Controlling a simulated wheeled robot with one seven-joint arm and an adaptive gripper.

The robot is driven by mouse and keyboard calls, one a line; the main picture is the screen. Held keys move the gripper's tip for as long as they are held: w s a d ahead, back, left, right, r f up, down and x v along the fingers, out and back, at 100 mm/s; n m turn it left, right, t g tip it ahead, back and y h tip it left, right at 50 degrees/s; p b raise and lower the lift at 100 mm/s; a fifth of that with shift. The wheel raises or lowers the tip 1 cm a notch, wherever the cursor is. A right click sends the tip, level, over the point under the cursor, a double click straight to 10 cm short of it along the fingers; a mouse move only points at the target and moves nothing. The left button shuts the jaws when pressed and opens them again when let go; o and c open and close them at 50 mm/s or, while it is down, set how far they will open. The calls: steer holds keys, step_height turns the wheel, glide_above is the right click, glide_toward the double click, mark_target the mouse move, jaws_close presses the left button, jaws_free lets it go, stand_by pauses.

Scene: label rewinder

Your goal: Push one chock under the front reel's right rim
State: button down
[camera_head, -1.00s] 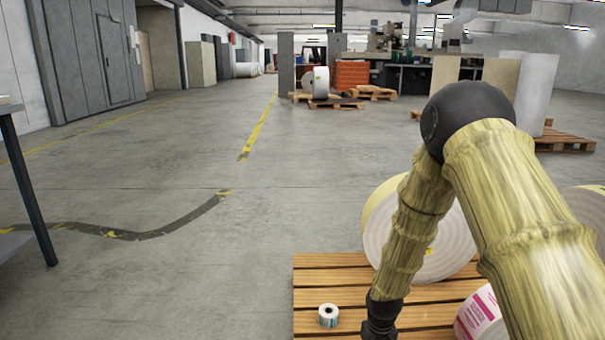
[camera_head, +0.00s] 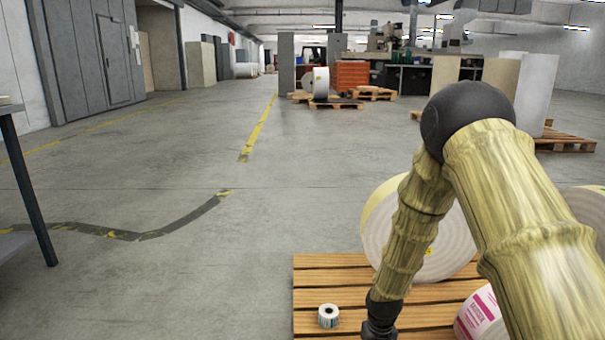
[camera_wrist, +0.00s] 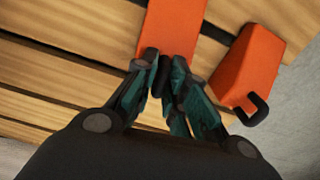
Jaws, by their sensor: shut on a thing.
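One orange chock (camera_wrist: 172,27) lies on the slatted wooden pallet at the top middle of the wrist view. My gripper (camera_wrist: 163,75) is at its near end, with its fingers closed around a dark part there that looks like the chock's handle. The fingers hide most of that part. A second orange chock (camera_wrist: 252,65), with a black hooked handle (camera_wrist: 254,110), lies to the right, apart from my fingers. In the head view a large pale reel (camera_head: 450,243) stands on the pallet, partly hidden by my arm. No reel rim shows in the wrist view.
Another large reel (camera_head: 590,208) stands at the right, behind my arm. The concrete floor left of the pallet is clear.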

steer(key=shift+s+f, duration=0.25)
steer(key=shift+s, duration=0.1)
steer(key=shift+w+r+p, duration=0.15)
steer(key=shift+r+p, duration=0.7)
steer(key=shift+p, duration=0.1)
steer(key=shift+w+r+p, duration=0.1)
steer(key=shift+r+p, duration=0.75)
steer(key=shift+p, duration=0.05)
steer(key=shift+r+p, duration=1.9)
steer(key=shift+p, duration=0.2)
steer(key=shift+r, duration=0.1)
